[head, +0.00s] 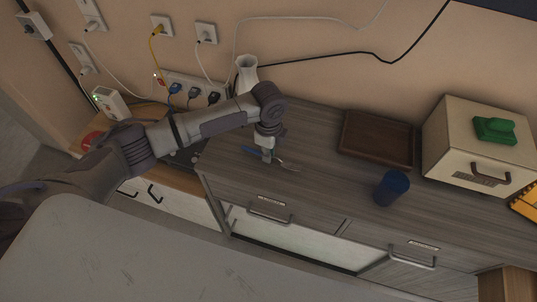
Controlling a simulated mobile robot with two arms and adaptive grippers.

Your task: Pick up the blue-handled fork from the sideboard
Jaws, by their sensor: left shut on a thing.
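The blue-handled fork (285,165) is at the sideboard's left part. Its blue handle (249,150) shows to the left of my gripper and its metal end to the right. My left gripper (267,156) points down over the fork's middle and is shut on it. The fork is on or just above the sideboard (322,190); I cannot tell which. The gripper hides the fork's middle. My right gripper is not in view.
A dark blue cup (391,188), a brown tray (376,139) and a cream box (474,145) with a green object (495,130) on it stand to the right. A white vase (246,74) and a power strip (193,90) are behind my arm.

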